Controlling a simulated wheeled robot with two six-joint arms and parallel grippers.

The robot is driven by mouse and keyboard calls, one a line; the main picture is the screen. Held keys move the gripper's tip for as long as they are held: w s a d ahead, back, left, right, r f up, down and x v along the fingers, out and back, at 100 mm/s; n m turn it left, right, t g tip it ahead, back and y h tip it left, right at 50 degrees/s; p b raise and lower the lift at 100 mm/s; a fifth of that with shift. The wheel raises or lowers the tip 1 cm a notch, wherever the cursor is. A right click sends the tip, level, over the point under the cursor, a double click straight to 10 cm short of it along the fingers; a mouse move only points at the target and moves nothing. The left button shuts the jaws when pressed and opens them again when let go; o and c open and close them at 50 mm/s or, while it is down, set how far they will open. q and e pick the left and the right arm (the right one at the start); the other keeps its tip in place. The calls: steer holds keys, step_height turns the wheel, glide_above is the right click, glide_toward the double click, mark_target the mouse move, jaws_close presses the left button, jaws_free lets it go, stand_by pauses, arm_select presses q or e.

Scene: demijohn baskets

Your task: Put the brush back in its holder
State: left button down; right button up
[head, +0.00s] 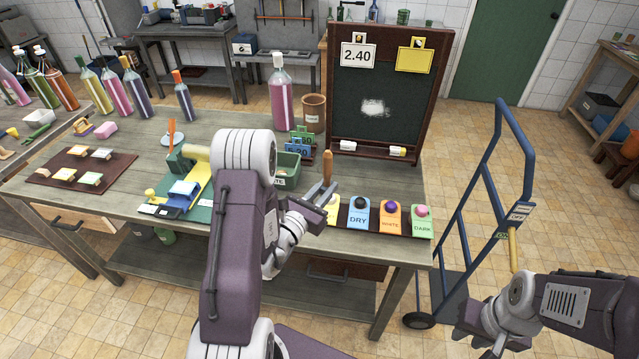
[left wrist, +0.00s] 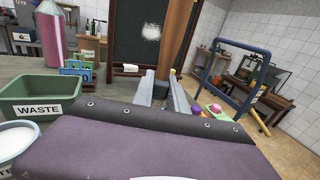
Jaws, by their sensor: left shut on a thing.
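My left gripper (head: 322,194) is shut on a brush (head: 328,169), whose wooden handle stands upright above the fingers. In the left wrist view the brush (left wrist: 178,38) is a brown wooden shaft between the two fingers (left wrist: 166,88). The brush's lower end is hidden. The gripper is above the table, near the row of coloured cards. A brown pot (head: 313,112), possibly the holder, stands at the back of the table beside the chalkboard, apart from the gripper. It also shows in the left wrist view (left wrist: 89,46). My right gripper (head: 482,335) is at the lower right, away from the table; its opening is unclear.
The chalkboard (head: 378,115) stands at the table's back right. A pink bottle (head: 282,95) is left of the pot. A green WASTE bin (head: 287,170) and small number signs (head: 298,147) lie between arm and pot. A blue hand truck (head: 487,210) stands right of the table.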

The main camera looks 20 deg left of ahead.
arm_select(q)
steer(key=shift+f, duration=0.1)
steer(key=shift+d+f, duration=0.15)
steer(key=shift+d, duration=0.05)
steer(key=shift+w+d+f+m+h, duration=0.15)
steer(key=shift+w+m+h, duration=0.15)
steer(key=shift+w+h, duration=0.2)
steer(key=shift+w+d+f+m+h, duration=0.1)
steer(key=shift+w+m+h, duration=0.2)
steer(key=shift+w+h, duration=0.15)
steer(key=w+a+f+n+y, duration=0.1)
steer(key=a+f+y, duration=0.1)
steer(key=a, duration=1)
steer(key=shift+w+f, duration=0.2)
steer(key=shift+w, duration=0.05)
step_height(320, 180, down, 6)
steer(key=b, duration=0.5)
steer(key=shift+r, duration=0.1)
